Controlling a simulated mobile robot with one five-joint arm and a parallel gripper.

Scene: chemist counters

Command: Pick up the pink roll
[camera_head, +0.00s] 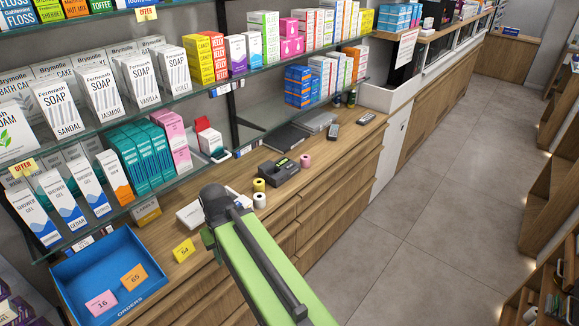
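The pink roll (305,160) stands on the wooden counter (338,150), just right of a dark card terminal (279,170). It is small and in plain view, with nothing touching it from above. A yellow roll (259,185) and a white roll (259,200) stand to its left and nearer to me. My green arm reaches up from the bottom, and its dark end joint is left of the rolls. My gripper's fingers do not show, so I cannot see whether they are open or shut.
Glass shelves (205,93) with boxed goods overhang the counter's back. A blue tray (120,311) with numbered cards lies at lower left. A yellow card (184,250) and a white box (190,214) are near my arm. The tiled floor at right is clear.

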